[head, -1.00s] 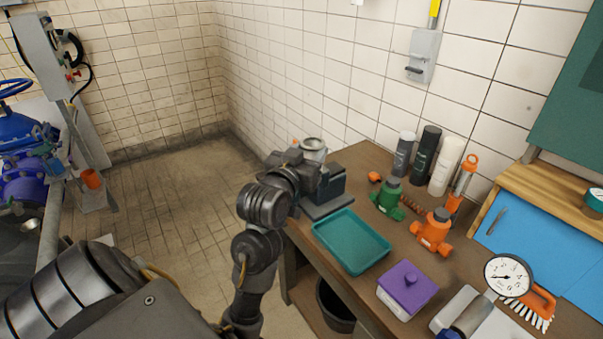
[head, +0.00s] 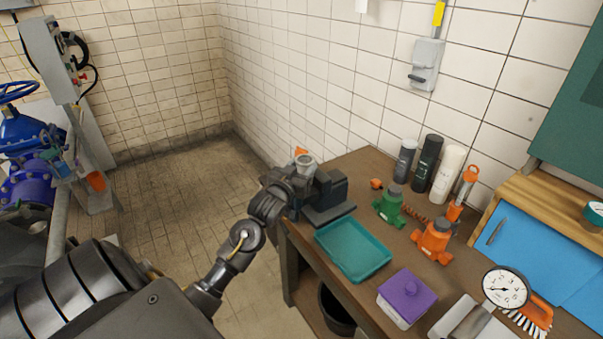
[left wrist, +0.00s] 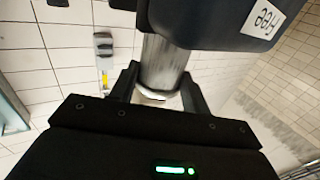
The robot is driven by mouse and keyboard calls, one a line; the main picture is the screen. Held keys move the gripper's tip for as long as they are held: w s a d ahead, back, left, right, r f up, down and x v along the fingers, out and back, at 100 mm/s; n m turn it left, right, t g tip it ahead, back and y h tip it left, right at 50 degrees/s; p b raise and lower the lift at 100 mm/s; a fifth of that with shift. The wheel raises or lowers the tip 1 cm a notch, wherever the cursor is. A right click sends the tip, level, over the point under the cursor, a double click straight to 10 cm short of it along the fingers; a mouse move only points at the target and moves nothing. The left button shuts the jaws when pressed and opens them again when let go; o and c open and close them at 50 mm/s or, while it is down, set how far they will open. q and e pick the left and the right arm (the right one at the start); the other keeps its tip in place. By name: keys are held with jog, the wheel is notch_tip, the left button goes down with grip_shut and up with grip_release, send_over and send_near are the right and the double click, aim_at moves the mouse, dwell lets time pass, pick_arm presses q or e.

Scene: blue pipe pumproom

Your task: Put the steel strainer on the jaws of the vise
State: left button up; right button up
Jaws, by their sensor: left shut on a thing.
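The steel strainer (head: 306,166) is a small grey metal cylinder with a round rim. My left gripper (head: 296,180) is shut on it at the left end of the vise. The dark grey vise (head: 330,198) stands on the bench's far left corner. In the left wrist view the strainer (left wrist: 163,66) is upright in the picture between the two dark fingers (left wrist: 158,90), right up against or just in front of the dark vise body (left wrist: 220,22). I cannot tell whether it touches the jaws. My right gripper is not in view.
A teal tray (head: 352,249) lies just in front of the vise. Green (head: 389,206) and orange (head: 434,243) valve-like parts, several bottles (head: 427,163), a purple-lidded box (head: 407,297) and a pressure gauge (head: 505,288) stand farther right. Open floor lies left of the bench.

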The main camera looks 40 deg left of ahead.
pick_arm(q)
notch_tip(320, 180, down, 2)
jog(key=shift+f+p, duration=0.1)
jog(key=shift+p, duration=0.3)
jog(key=shift+f, duration=0.15)
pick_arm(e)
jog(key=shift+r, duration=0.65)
pick_arm(q)
jog(key=shift+f, duration=0.2)
jog(key=o, duration=1)
jog(key=shift+o, duration=0.2)
